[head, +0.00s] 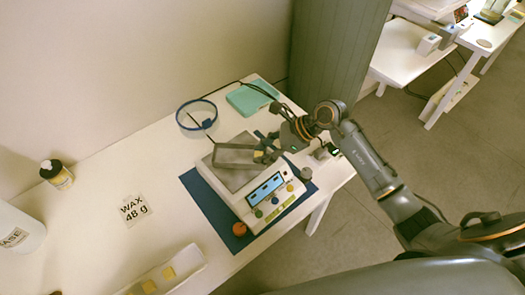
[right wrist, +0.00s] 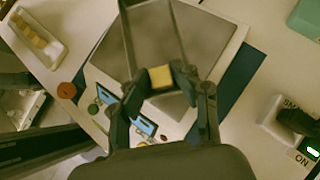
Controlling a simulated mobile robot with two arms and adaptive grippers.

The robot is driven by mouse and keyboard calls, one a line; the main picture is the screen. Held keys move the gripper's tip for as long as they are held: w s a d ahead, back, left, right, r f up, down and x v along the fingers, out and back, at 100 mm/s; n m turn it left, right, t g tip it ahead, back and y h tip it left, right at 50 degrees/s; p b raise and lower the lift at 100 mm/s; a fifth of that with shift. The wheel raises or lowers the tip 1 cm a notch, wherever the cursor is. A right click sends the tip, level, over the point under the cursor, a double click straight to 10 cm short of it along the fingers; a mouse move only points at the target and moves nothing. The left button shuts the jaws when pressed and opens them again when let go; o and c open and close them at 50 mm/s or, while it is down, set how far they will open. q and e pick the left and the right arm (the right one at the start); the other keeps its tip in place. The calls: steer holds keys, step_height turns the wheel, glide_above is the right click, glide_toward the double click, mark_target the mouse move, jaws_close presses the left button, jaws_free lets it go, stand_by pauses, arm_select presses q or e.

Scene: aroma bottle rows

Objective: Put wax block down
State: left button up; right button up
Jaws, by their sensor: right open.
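The yellow wax block (right wrist: 161,76) lies between the two fingers of my right gripper (right wrist: 158,88) in the right wrist view, over the grey plate of the scale (right wrist: 205,62). The fingers are open around it; whether either touches it I cannot tell. In the head view my right gripper (head: 268,152) is low over the right side of the white scale (head: 245,205), and the block is mostly hidden there. A dark-edged, tray-like shape (head: 233,146) shows over the plate beside the gripper. My left gripper is not in view.
The scale stands on a blue mat (head: 205,196). A white tray (head: 196,255) with wax blocks lies in front. A card reading "WAX 48 g" (head: 135,209), a blue ring (head: 197,102) and a teal pad (head: 250,97) lie around.

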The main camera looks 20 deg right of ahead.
steer(key=shift+r, duration=0.2)
steer(key=shift+s+d+r, duration=0.1)
steer(key=shift+d+r, duration=0.1)
steer(key=shift+d, duration=0.15)
steer(key=b+v, duration=0.1)
steer(key=v, duration=1)
steer(key=shift+b, duration=0.35)
steer(key=shift+r, duration=0.15)
